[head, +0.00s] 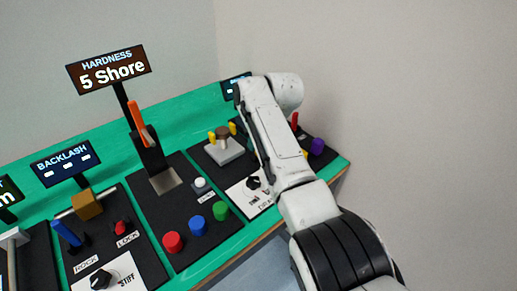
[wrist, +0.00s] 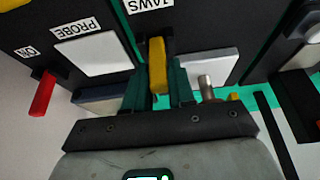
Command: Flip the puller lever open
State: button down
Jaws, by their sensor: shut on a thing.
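In the wrist view, my gripper (wrist: 157,85) has its dark green fingers on either side of a yellow lever (wrist: 157,62) and is shut on it. The lever stands by a black panel with an upside-down JAWS label (wrist: 150,5). I cannot tell for sure that this is the puller lever. In the head view my white arm reaches over the right end of the bench and hides my gripper and this lever.
A red lever (wrist: 42,95) stands beside an ON label, near a PROBE label (wrist: 85,30). A metal peg (wrist: 206,87) is close to the fingers. In the head view, a HARDNESS sign (head: 108,70), an orange lever (head: 141,122) and coloured buttons (head: 196,224) stand left of my arm.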

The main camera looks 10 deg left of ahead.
jog(key=shift+w+a+g+h+b, duration=0.25)
jog(key=shift+g+h+b, duration=0.2)
jog(key=shift+b, duration=2.05)
jog(key=c, duration=1)
grip_release()
jog(key=shift+c, duration=0.2)
jog(key=shift+s+r+p, duration=0.1)
jog(key=shift+r+p, duration=0.25)
jog(key=shift+r, duration=0.1)
jog(key=p+v, duration=0.1)
jog(key=v, duration=0.8)
jog(key=shift+s+d+r+p, duration=0.15)
jog(key=shift+r+p, duration=0.15)
jog(key=shift+r, duration=0.05)
